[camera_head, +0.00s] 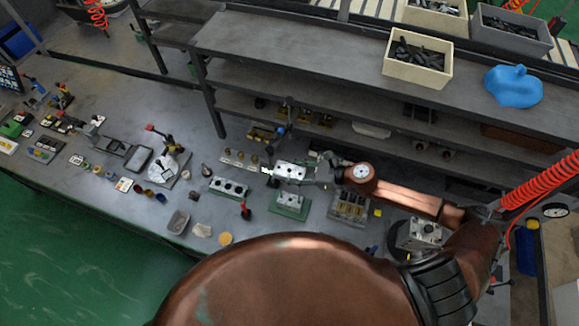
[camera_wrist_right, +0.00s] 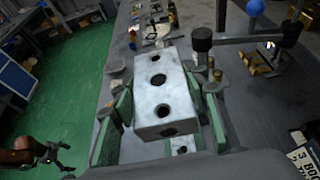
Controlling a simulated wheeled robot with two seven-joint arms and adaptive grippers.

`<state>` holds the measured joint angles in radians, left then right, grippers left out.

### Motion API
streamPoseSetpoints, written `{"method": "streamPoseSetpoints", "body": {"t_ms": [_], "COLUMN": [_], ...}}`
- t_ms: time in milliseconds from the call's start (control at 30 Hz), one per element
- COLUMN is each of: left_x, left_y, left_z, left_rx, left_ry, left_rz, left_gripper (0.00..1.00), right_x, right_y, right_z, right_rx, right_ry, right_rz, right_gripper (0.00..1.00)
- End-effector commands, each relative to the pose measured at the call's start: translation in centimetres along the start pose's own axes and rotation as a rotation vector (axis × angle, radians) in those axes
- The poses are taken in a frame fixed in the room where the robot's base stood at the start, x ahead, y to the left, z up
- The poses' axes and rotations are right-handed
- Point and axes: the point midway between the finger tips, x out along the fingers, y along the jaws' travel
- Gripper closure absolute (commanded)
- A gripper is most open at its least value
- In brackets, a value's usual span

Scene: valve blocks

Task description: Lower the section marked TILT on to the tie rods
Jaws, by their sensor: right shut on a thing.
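My right gripper (camera_head: 293,174) is shut on a pale grey metal block (camera_head: 290,170) with holes in its top. In the right wrist view, the block (camera_wrist_right: 160,88) sits between two green fingers (camera_wrist_right: 165,112). No TILT marking is readable on it. In the head view it appears just above a green base (camera_head: 288,212) that carries another pale block (camera_head: 295,198). Part of a pale block (camera_wrist_right: 183,147) also shows below the held one in the wrist view. Tie rods cannot be made out. My left gripper (camera_wrist_right: 66,157) hangs at lower left there, fingers apart, seemingly empty.
A block with several dark holes (camera_head: 229,187) stands left of the green base, and a slotted metal fixture (camera_head: 350,206) stands right of it. A red-knobbed post (camera_head: 246,210) is close by. The shelf rack (camera_head: 330,50) rises behind the bench.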

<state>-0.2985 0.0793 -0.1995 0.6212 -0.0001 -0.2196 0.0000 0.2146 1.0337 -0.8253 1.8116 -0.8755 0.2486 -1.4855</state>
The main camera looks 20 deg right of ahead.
Motion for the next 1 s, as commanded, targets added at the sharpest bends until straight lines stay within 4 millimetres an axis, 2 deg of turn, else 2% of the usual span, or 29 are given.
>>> {"method": "streamPoseSetpoints", "body": {"t_ms": [500,1000], "left_x": [0.1,4.2], "left_y": [0.1,0.2], "left_z": [0.6,0.7], "left_rx": [-0.001,0.0], "left_ry": [-0.008,-0.004], "left_rz": [0.001,0.001], "left_gripper": [0.06,0.06], "right_x": [-0.3,1.4], "right_y": [0.0,0.0], "right_z": [-0.4,-4.4], "right_rx": [0.003,0.003], "right_ry": [0.009,0.008], "right_rz": [-0.001,-0.002], "right_gripper": [0.98,0.98]}}
